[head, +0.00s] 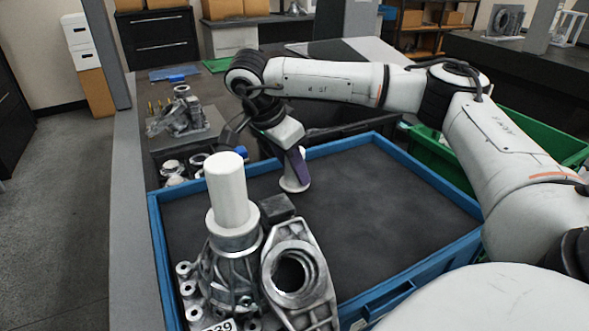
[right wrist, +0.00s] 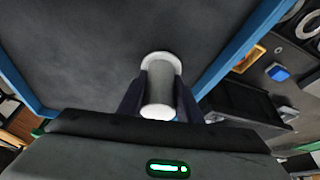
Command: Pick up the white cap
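A white cap (head: 295,183), a cylinder with a wide round flange, is inside the blue-rimmed tray (head: 427,174) near its far left corner. My right gripper (head: 298,166) points down at it, with a dark purple finger in front of its stem. In the right wrist view the cap (right wrist: 160,92) fills the gap between the two fingers (right wrist: 161,88), which press close on both sides of its stem. Whether its flange touches the tray floor is unclear. A second white flanged cylinder (head: 228,190) stands upright on a metal casting. My left gripper is not in view.
The ribbed metal casting (head: 228,265) and a bracket with a round hole (head: 300,275) stand at the tray's near left. Metal rings (head: 172,170) lie outside the left rim. A green crate (head: 440,150) is beyond the right rim. The tray's middle is clear.

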